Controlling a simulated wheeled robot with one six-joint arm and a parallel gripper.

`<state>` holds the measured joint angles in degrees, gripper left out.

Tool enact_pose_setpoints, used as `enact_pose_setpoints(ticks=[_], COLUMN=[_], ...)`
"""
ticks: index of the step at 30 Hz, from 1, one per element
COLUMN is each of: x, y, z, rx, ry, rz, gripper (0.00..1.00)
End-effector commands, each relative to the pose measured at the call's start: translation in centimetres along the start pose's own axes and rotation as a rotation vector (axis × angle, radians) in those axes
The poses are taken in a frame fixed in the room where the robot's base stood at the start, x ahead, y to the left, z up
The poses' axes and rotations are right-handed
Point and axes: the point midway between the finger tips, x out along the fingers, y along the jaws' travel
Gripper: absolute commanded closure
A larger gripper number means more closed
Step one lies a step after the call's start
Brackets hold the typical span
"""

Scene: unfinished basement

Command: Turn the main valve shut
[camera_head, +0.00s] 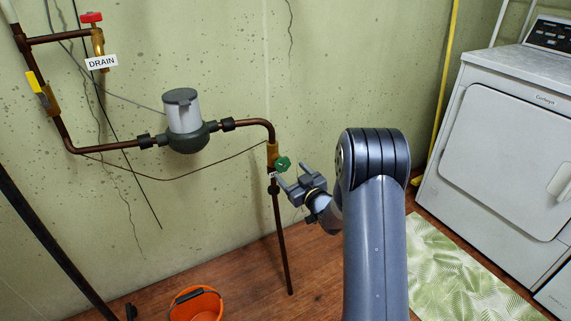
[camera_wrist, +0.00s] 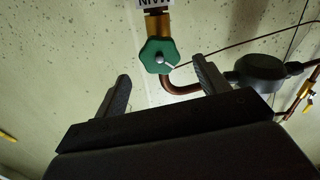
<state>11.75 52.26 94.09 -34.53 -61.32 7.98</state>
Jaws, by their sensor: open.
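The main valve has a green handle (camera_head: 283,163) on a brass body (camera_head: 272,152), on the copper pipe right of the meter. My gripper (camera_head: 290,175) is open and empty, just right of and below the handle. In the wrist view its two fingers (camera_wrist: 161,72) point toward the handle, which shows between and beyond the tips. I see no contact.
A grey water meter (camera_head: 185,120) sits left on the pipe. A red-handled valve (camera_head: 91,17) has a DRAIN tag (camera_head: 101,62); a yellow lever (camera_head: 36,82) is below it. An orange bucket (camera_head: 196,305) stands on the floor. A white dryer (camera_head: 510,140) and leafy rug (camera_head: 450,275) are right.

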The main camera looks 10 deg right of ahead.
Motion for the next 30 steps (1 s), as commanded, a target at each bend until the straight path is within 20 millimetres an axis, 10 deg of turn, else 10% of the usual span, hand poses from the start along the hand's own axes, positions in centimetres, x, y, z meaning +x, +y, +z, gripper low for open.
enact_pose_setpoints(ticks=[12, 24, 30], x=[5.9, 6.5, 6.5], y=[-0.1, 0.0, 0.0], z=[0.1, 0.0, 0.0], rx=[0.000, 0.001, 0.001], ry=[0.000, -0.001, -0.001], rz=[0.001, 0.002, 0.002], gripper=[0.30, 0.30, 0.46])
